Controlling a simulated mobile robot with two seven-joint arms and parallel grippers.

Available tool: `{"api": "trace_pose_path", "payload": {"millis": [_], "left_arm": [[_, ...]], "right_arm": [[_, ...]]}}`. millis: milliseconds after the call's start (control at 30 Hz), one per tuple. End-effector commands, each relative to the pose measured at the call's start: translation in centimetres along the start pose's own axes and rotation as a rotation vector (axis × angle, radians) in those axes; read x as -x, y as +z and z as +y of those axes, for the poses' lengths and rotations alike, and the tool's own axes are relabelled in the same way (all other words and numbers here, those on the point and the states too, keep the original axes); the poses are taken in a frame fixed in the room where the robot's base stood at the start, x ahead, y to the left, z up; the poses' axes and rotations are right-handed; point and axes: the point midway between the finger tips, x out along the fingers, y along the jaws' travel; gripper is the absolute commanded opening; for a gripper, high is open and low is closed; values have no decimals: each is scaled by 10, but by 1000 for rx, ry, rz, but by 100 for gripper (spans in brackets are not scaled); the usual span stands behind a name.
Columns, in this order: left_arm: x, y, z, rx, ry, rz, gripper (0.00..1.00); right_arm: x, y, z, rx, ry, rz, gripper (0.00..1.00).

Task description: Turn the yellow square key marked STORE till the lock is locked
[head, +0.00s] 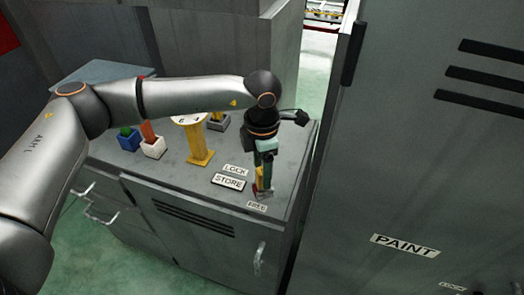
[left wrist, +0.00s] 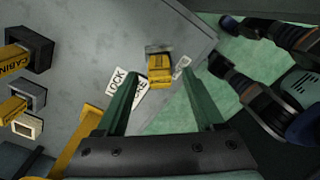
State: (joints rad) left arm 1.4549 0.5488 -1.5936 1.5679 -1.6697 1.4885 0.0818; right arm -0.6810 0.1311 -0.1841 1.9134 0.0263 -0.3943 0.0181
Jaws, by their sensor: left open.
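The yellow square key (left wrist: 160,72) stands in a small grey lock housing (left wrist: 158,49) near the cabinet top's edge. In the head view a strip of the key (head: 260,174) shows beside my fingers. STORE (head: 229,182), LOCK (head: 236,170) and FREE (head: 257,206) labels lie around it. My left gripper (head: 264,188) points down over the key. In the left wrist view its green fingers (left wrist: 161,75) are apart, one on each side of the key, with no clear contact. The fingers partly hide the STORE label there.
A yellow stand with a round dial (head: 199,147), a white block with a red top (head: 153,147) and a blue block (head: 129,139) share the cabinet top. A tall PAINT cabinet (head: 405,180) rises at right.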

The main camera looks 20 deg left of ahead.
Motion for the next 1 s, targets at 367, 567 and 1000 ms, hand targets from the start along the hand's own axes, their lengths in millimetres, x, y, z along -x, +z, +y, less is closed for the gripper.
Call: {"api": "trace_pose_path", "payload": {"millis": [367, 567, 1000], "left_arm": [[-12, 0, 0, 0, 0, -1, 70], [-12, 0, 0, 0, 0, -1, 56], [-11, 0, 0, -1, 0, -1, 7]], "right_arm": [[1, -3, 0, 0, 0, 3, 70], [1, -3, 0, 0, 0, 3, 70], [1, -3, 0, 0, 0, 4, 70]]}}
